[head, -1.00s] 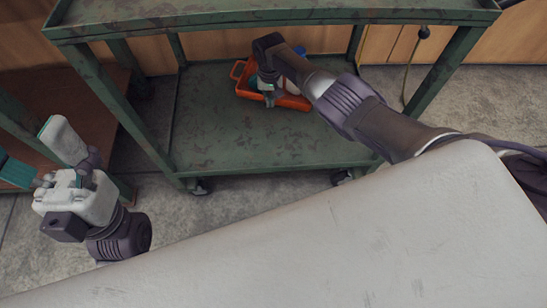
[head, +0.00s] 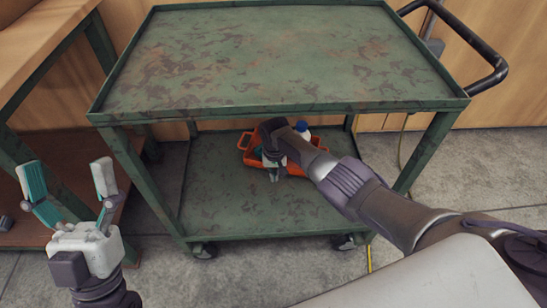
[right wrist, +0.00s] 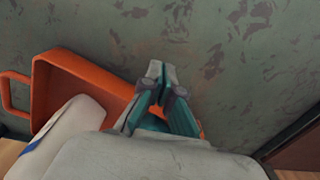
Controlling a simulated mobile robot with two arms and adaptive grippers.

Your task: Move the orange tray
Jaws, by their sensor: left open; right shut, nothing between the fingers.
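The orange tray (head: 320,139) sits on the lower shelf of the green cart, toward its back. A white bottle with a blue cap (head: 301,127) stands in it. My right gripper (head: 274,176) is at the tray's front side, shut and empty, and partly hides the tray. In the right wrist view the tray (right wrist: 88,80) shows its handle at the left, and the closed fingertips (right wrist: 156,70) are over or beside its wall; I cannot tell if they touch. My left gripper (head: 66,180) is open and empty, left of the cart, far from the tray.
The cart's bare top shelf (head: 270,60) lies above the lower shelf (head: 240,208), which has free room in front of the tray. Green legs (head: 430,150) stand at the corners. A workbench (head: 40,60) is at the left.

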